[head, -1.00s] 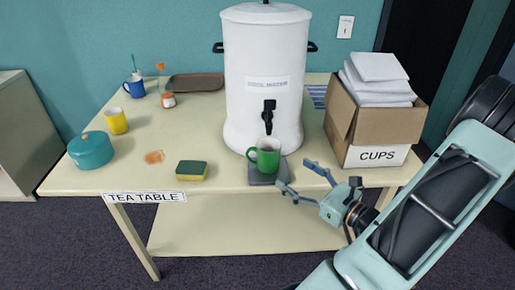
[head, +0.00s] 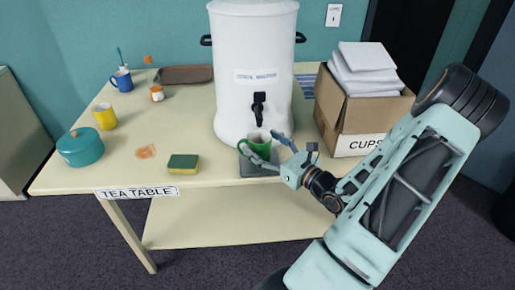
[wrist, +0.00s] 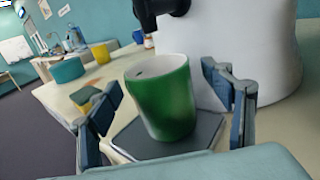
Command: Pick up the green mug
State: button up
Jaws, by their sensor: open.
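The green mug (head: 256,145) stands upright on a dark grey drip tray (head: 247,168) in front of the white urn, under its tap. My gripper (head: 268,148) is at the mug, with its fingers spread around it. In the wrist view the mug (wrist: 165,98) sits between the two open fingers of my gripper (wrist: 170,110), with a visible gap on the right.
The urn (head: 250,75) with its black tap (head: 259,105) stands right behind and above the mug. A box of cups (head: 360,105) is to the right. A sponge (head: 183,163), teal pot (head: 80,147) and yellow mug (head: 105,116) are to the left.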

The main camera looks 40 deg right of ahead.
jog(key=shift+w, duration=0.15)
jog(key=c, duration=1.7)
jog(key=shift+r, duration=0.15)
jog(key=shift+r, duration=0.55)
jog(key=s+d+b, duration=0.1)
jog(key=s+d, duration=0.1)
jog(key=s, duration=1.6)
jog(key=shift+r, duration=0.1)
